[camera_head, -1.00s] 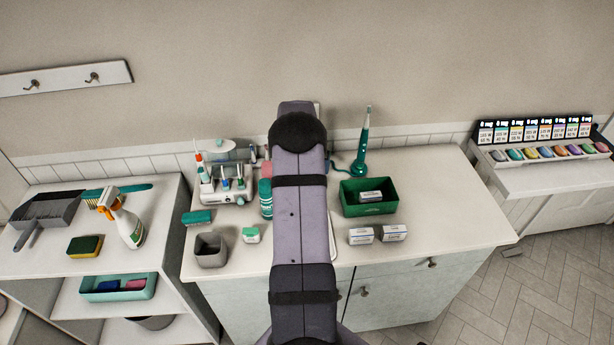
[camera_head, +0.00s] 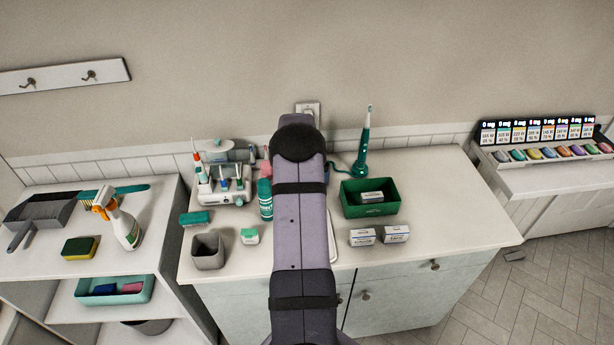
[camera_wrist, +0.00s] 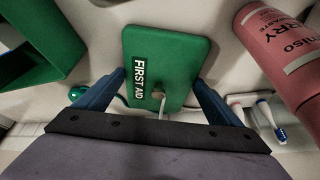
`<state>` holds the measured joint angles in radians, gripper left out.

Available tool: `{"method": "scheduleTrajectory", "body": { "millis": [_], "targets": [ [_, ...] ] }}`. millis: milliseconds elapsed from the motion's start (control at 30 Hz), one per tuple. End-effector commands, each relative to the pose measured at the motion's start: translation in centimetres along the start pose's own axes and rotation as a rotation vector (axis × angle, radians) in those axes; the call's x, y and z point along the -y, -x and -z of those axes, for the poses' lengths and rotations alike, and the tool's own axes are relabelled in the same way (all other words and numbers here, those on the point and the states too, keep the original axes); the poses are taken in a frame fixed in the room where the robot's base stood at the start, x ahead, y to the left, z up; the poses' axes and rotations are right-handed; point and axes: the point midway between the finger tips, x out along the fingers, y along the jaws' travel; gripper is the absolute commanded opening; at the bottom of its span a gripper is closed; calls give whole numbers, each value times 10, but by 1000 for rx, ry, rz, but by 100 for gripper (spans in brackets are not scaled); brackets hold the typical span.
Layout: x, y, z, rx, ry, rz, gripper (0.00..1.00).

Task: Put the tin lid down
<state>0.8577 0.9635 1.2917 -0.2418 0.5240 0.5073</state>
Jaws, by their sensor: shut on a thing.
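The tin lid (camera_wrist: 190,50) is a flat green rectangle with white "FIRST AID" lettering and a small metal knob. It fills the middle of the wrist view. My gripper (camera_wrist: 158,82) is shut on it, with a blue finger at each side edge. I cannot tell whether the lid touches the counter below. In the head view my own arm hides the gripper and lid. The open green tin (camera_head: 350,209) stands on the right of the counter, with a small white box inside. Its corner also shows at the upper left of the wrist view (camera_wrist: 72,45).
A pink bottle (camera_wrist: 280,45) is close to the lid's right in the wrist view, with brush heads (camera_wrist: 268,115) below it. White boxes (camera_head: 362,237) lie in front of the tin. An electric toothbrush (camera_head: 363,150) stands behind it. The counter's right end (camera_head: 450,205) is clear.

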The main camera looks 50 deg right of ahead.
Motion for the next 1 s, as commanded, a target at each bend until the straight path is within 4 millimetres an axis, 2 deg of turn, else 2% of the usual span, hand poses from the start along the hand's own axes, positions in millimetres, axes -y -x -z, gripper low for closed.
{"method": "scheduleTrajectory", "body": {
  "millis": [100, 133, 167, 467, 667, 1000],
  "targets": [
    [0, -4, -2, 0, 0, 0, 66],
    [0, -3, -1, 0, 0, 0, 96],
    [0, -3, -1, 0, 0, 0, 100],
    [0, -1, -1, 0, 0, 0, 100],
    [0, 8, 0, -1, 0, 0, 100],
    [1, 56, 0, -3, 2, 1, 100]
  ]
}}
